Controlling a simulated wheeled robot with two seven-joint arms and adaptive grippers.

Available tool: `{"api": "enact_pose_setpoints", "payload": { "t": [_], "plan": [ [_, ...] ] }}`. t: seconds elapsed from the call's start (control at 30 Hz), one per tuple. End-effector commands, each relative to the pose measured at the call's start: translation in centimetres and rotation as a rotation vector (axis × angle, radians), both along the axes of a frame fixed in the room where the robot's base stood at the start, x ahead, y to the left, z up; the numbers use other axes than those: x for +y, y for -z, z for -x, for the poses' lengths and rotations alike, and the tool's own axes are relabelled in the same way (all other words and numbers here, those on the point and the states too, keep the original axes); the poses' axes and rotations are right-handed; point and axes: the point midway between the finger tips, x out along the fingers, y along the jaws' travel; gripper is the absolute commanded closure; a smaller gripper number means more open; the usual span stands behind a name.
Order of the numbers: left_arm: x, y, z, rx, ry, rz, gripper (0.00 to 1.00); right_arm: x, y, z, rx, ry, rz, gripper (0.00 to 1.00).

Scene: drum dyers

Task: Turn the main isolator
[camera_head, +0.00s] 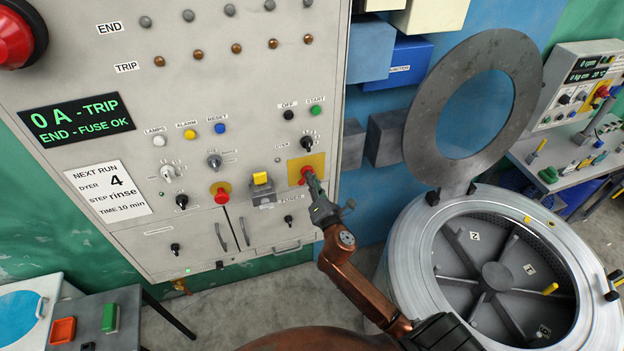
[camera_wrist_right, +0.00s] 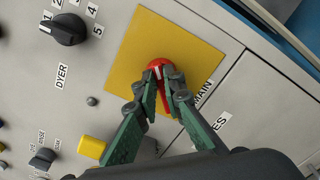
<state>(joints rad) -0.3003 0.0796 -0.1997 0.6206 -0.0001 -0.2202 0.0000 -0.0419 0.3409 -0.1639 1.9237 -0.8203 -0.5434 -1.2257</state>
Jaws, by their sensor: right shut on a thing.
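The main isolator is a red handle on a yellow square plate (camera_head: 318,161) at the lower right of the grey control panel. In the right wrist view the red handle (camera_wrist_right: 160,64) shows between the fingertips, on its yellow plate (camera_wrist_right: 200,55) beside a "MAIN" label. My right gripper (camera_head: 311,181) reaches up to it from below right. It also shows in the right wrist view (camera_wrist_right: 158,88), shut on the red handle, with the fingers covering part of it. My left gripper is not in view.
A yellow switch (camera_head: 261,179) and a red button on a yellow disc (camera_head: 221,195) sit left of the isolator. A dyer knob (camera_wrist_right: 64,29) is near it. The display (camera_head: 77,119) reads "0 A - TRIP". An open drum (camera_head: 420,250) stands at right.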

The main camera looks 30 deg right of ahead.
Motion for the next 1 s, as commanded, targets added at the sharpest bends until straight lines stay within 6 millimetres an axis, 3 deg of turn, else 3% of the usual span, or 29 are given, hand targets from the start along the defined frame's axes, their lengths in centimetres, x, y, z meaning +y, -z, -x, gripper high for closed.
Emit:
{"api": "enact_pose_setpoints", "payload": {
  "t": [0.6, 1.0],
  "plan": [
    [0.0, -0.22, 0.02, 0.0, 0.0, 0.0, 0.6, -0.23, 0.27, 0.07, -0.129, 0.003, -0.538, 1.0],
    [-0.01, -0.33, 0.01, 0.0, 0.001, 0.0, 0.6, -0.27, 0.41, 0.06, -0.172, 0.003, -0.719, 1.0]
  ]
}}
